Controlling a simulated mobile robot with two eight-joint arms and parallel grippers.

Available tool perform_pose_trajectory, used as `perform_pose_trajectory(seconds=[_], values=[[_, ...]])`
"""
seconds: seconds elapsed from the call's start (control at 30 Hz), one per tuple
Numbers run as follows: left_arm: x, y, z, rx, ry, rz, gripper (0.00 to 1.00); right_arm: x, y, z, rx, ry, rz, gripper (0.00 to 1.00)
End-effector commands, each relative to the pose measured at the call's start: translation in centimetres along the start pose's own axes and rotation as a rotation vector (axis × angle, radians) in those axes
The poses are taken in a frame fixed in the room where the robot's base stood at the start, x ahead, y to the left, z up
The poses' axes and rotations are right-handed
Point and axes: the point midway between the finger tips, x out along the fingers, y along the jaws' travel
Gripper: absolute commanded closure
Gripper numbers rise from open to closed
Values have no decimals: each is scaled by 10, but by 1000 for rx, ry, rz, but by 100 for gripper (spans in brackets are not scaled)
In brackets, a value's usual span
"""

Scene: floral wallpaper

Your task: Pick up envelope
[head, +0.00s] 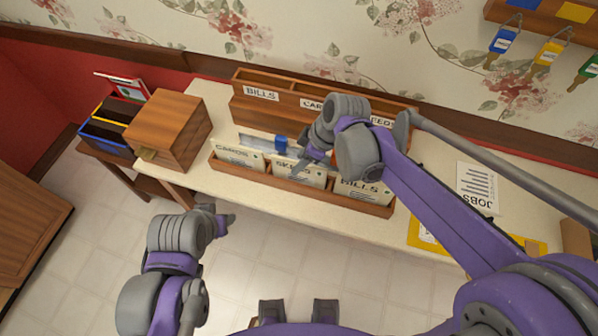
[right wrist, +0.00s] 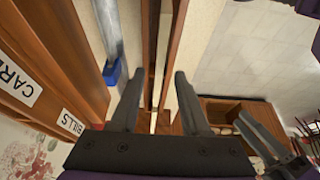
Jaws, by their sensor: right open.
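Several cream envelopes stand in a low wooden tray (head: 228,170) at the table's front edge. Their fronts read roughly "CARSON" (head: 240,156), "SKI..." (head: 292,172), partly covered by my gripper, and "MILLS" (head: 362,190). My right gripper (head: 312,160) is just above the middle envelope. In the right wrist view its fingers (right wrist: 158,98) are apart, straddling the tray's slot, with a pale strip seen edge-on ahead; I cannot tell whether they touch it. My left gripper (head: 226,220) hangs over the floor in front of the table; its jaw state is unclear.
Behind the tray stands a wooden sorter (head: 240,104) labelled "BILLS" and more. A blue-ended metal strip (head: 281,143) lies between them. A wooden box (head: 178,125) is at left; a "JOBS" sheet (head: 478,187) lies at right. Keys hang on the wall rack (head: 530,18).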

Motion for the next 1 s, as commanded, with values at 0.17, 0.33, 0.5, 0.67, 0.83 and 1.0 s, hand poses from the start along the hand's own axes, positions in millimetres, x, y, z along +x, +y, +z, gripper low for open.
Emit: perform_pose_trajectory(seconds=[0.17, 0.33, 0.5, 0.67, 0.83, 1.0], values=[[0, 0, 0, 0, 0, 0, 50, 21, 0, 2, -2, 0, 0, 54], [1, 0, 1, 0, -1, 0, 50, 45, 1, 3, 0, 0, 0, 54], [1, 0, 1, 0, -1, 0, 50, 53, 1, 4, 0, 0, 1, 54], [1, 0, 1, 0, -1, 0, 50, 52, 1, 4, 1, 0, 1, 54], [2, 0, 2, 0, -1, 0, 50, 53, 1, 4, 1, 0, 1, 54], [3, 0, 3, 0, -3, 0, 50, 55, 1, 4, 1, 0, 1, 54]])
